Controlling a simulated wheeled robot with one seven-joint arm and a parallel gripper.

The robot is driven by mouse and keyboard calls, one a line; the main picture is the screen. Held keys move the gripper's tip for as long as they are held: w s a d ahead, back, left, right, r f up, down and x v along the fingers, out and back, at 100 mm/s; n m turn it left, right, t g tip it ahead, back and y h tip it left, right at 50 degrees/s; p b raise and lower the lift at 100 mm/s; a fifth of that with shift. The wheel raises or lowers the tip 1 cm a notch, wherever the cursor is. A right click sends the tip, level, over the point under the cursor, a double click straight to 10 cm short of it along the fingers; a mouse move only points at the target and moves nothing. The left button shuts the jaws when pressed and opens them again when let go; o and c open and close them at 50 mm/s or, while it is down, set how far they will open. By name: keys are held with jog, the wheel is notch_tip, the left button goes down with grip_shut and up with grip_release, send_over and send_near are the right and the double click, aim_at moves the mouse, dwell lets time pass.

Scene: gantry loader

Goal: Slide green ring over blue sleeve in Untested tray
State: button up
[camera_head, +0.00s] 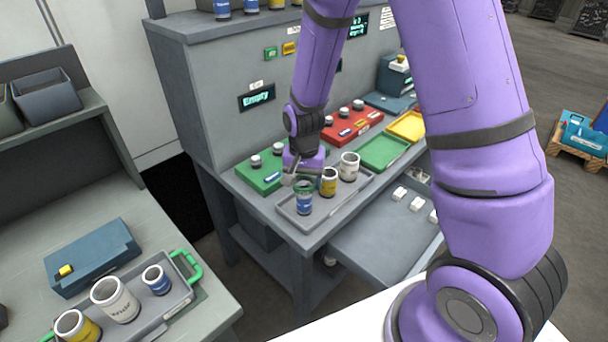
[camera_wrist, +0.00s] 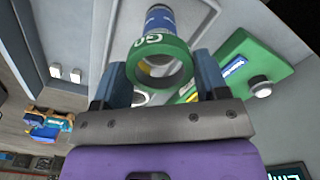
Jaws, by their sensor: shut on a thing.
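My gripper (camera_head: 301,179) is over the grey tray (camera_head: 331,206) on the bench, shut on the green ring (camera_wrist: 162,45). In the wrist view the ring sits between my two fingers, with white lettering on its side. The blue sleeve (camera_head: 304,203) stands upright in the tray's near-left part, and it also shows just beyond the ring in the wrist view (camera_wrist: 160,18). The ring is at the sleeve's upper end in the head view; I cannot tell whether it is around the sleeve or only over it. No tray name is readable.
A yellow sleeve (camera_head: 328,184) and a white sleeve (camera_head: 349,168) stand close right of the blue one. An open drawer (camera_head: 372,248) juts out. Another tray (camera_head: 178,312) with several sleeves is at left.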

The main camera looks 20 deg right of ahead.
jog(key=shift+f, duration=1.15)
jog(key=o, duration=1.1)
notch_tip(320, 180, up, 11)
jog(key=shift+f, duration=0.15)
